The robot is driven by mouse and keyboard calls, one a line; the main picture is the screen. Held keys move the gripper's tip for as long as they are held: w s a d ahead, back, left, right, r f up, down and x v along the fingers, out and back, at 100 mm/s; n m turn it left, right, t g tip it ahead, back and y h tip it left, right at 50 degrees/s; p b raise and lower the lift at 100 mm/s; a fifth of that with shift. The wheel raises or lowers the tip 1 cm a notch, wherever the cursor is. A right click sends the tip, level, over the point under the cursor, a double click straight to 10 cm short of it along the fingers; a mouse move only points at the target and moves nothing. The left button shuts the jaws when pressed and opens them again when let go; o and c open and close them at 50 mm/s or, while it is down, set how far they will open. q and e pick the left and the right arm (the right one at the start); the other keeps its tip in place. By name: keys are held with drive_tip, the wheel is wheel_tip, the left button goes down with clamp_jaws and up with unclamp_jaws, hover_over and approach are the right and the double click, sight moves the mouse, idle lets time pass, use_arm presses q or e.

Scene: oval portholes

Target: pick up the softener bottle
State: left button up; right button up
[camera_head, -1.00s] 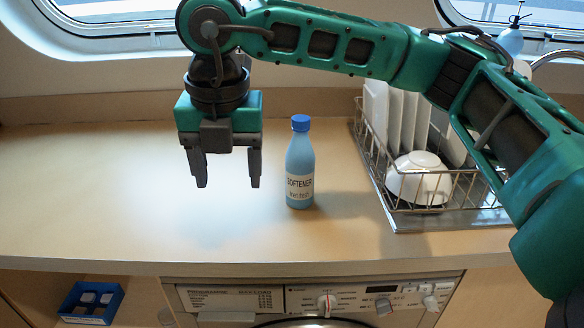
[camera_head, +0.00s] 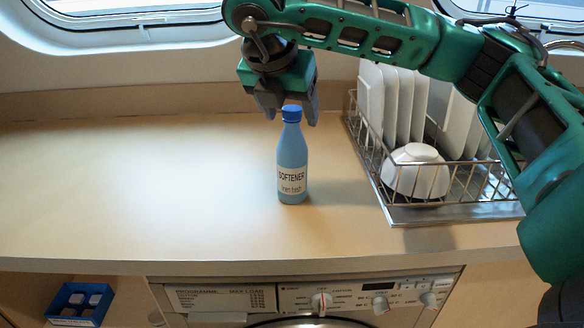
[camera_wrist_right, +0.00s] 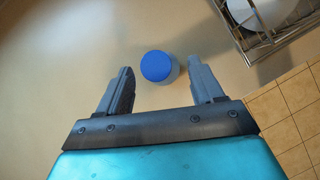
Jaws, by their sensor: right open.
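The softener bottle (camera_head: 292,160) is light blue with a dark blue cap and a white label. It stands upright on the counter, left of the dish rack. My right gripper (camera_head: 291,116) is open and points down, at or just behind the bottle's cap in the head view. In the right wrist view the blue cap (camera_wrist_right: 157,66) shows from above, between and a little beyond the tips of the open right gripper (camera_wrist_right: 162,78). I cannot tell whether the fingers touch the bottle. My left gripper is not in view.
A wire dish rack (camera_head: 455,212) with white plates (camera_head: 404,100) and a white bowl (camera_head: 415,172) stands to the right. The counter (camera_head: 130,190) left of the bottle is clear. A washing machine (camera_head: 300,298) and a blue tray (camera_head: 80,302) are below the counter's front edge.

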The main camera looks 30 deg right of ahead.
sight(294, 124)
drive_tip(key=x, duration=0.5)
drive_tip(key=shift+w, duration=0.1)
clamp_jaws()
idle(0.5)
drive_tip(key=shift+r, duration=0.1)
idle(0.6)
